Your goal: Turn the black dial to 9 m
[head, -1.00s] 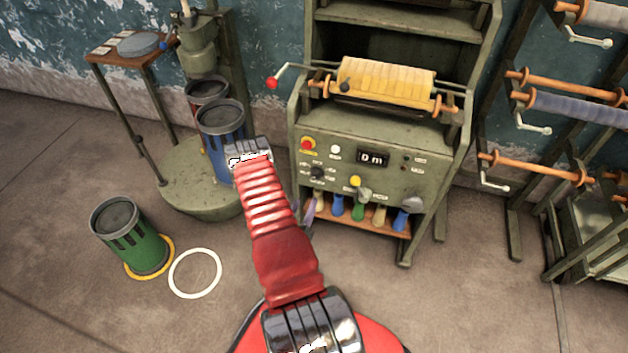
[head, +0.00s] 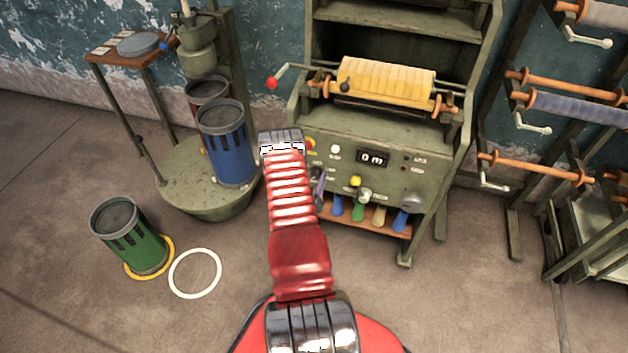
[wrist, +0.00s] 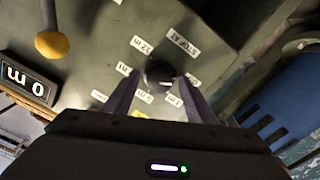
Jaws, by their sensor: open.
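The black dial (wrist: 160,73) is on the grey-green panel (wrist: 205,25), ringed by small white labels. One label (wrist: 141,44) reads 12 m and another (wrist: 183,42) reads STOP AT; the others are too small to read surely. I cannot tell where the dial points. My gripper (wrist: 158,80) is open, its two purple fingers on either side of the dial; contact is unclear. In the head view my arm and a purple finger (head: 319,188) hide the dial. The display (head: 373,158) reads 0 m; it also shows in the wrist view (wrist: 28,85).
A yellow-tipped knob (head: 355,181) is right of my gripper, also in the wrist view (wrist: 52,44). Several coloured handles stand on a shelf below. A yellow roll (head: 385,78) with a red-knobbed crank (head: 272,83) is above. A blue can (head: 225,140) stands close left of my arm.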

